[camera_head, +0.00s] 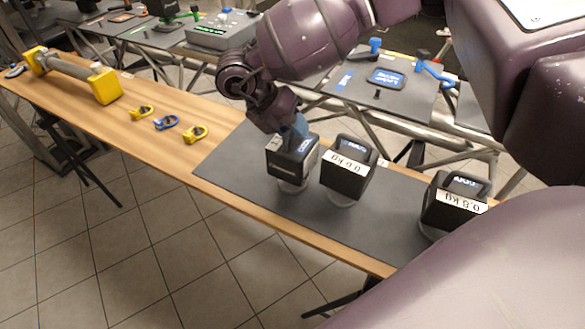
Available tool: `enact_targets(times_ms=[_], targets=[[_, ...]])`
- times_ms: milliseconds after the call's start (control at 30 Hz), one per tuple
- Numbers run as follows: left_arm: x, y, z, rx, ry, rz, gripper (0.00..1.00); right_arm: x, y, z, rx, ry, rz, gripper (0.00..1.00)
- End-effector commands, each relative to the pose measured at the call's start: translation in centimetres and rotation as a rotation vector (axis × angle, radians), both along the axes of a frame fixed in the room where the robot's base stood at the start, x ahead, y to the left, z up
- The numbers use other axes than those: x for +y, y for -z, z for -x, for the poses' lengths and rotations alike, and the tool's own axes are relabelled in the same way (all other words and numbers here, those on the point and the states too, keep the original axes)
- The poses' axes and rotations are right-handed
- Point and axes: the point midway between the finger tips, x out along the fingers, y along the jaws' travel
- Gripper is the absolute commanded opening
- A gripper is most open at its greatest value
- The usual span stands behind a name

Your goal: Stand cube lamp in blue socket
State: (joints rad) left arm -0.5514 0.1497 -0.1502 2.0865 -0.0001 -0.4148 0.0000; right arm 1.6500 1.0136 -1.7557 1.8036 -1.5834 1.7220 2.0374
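The left cube (290,163) is under my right gripper (297,131); the middle cube (347,170) is labelled 0.6 kg and the right cube (453,203) 0.8 kg. My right gripper's fingers are at the top of the left cube; whether they are closed on its handle cannot be told. Which cube is the lamp is unclear. My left gripper is not in view.
Blue fittings (432,74) stand near the square. A gap with metal trusses separates the table from the back panels.

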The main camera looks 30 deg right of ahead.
Motion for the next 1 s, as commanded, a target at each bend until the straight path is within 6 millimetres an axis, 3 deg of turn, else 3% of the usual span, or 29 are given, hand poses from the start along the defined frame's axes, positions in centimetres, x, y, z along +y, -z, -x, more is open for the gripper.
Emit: enact_targets(times_ms=[67, 200, 233, 1000], targets=[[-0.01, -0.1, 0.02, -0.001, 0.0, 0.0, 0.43, 0.01, -0.06, -0.01, 0.0, 0.0, 0.0, 0.23], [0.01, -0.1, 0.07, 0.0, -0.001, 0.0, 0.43, 0.02, -0.07, -0.02, 0.0, 0.0, 0.0, 0.01], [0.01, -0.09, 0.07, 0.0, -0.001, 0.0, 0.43, 0.02, -0.07, -0.02, 0.0, 0.0, 0.0, 0.0], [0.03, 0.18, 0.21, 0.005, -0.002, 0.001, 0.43, 0.03, -0.05, -0.01, 0.001, -0.001, 0.0, 0.0]])
